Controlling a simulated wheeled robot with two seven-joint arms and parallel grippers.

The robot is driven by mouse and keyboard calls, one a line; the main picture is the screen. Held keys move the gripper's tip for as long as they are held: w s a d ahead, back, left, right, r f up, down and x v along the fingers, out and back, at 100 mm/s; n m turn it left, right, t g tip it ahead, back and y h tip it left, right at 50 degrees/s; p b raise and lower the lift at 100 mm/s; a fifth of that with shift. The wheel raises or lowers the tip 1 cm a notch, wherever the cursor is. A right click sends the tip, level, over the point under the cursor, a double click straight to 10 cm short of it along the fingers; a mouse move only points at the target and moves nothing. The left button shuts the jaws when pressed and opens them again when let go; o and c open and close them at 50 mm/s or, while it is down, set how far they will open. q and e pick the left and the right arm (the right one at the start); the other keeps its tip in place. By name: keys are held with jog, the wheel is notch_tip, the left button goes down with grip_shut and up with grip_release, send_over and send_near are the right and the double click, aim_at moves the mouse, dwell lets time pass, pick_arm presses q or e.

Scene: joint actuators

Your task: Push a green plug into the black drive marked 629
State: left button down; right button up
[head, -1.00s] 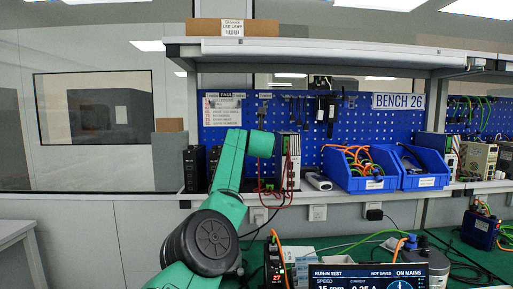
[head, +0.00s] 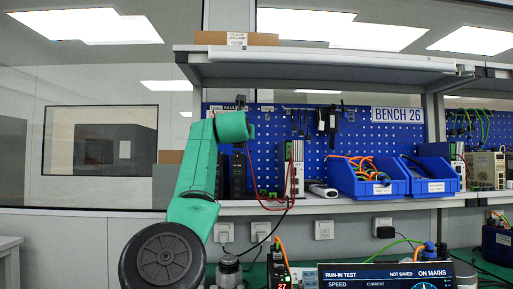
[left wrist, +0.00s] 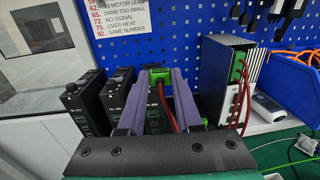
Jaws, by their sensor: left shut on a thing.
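My left gripper (left wrist: 160,78) has purple fingers and is shut on a green plug (left wrist: 158,74) with red wires hanging from it. In the left wrist view the plug is in front of the upper part of a black drive (left wrist: 153,125), largely hidden by the fingers; I cannot tell whether they touch. Two more black drives (left wrist: 83,108) (left wrist: 117,97) stand upright to its left. Their numbers are too small to read. In the head view the drives (head: 238,175) stand on the shelf below my left wrist, and the gripper is hidden. My right gripper is not in view.
A silver unit (left wrist: 228,80) with a green connector and red wires stands right of the drives; it also shows in the head view (head: 297,170). Blue bins (head: 368,183) hold orange cables further right. A display (head: 385,276) stands at the front.

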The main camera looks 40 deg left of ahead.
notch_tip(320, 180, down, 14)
jog(key=b, duration=1.3)
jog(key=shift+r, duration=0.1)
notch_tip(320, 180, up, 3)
jog(key=p, duration=0.3)
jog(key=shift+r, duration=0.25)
pick_arm(q)
jog(key=a+f, duration=0.1)
jog(key=f, duration=0.3)
jog(key=a+f, duration=0.1)
jog(key=f, duration=0.2)
jog(key=a+f, duration=0.1)
jog(key=f, duration=0.3)
jog(key=shift+s+f, duration=0.15)
jog(key=shift+f, duration=0.15)
jog(key=shift+a, duration=0.1)
jog(key=shift+w+a+p, duration=0.35)
jog(key=shift+w+p, duration=0.25)
jog(key=shift+p, duration=0.4)
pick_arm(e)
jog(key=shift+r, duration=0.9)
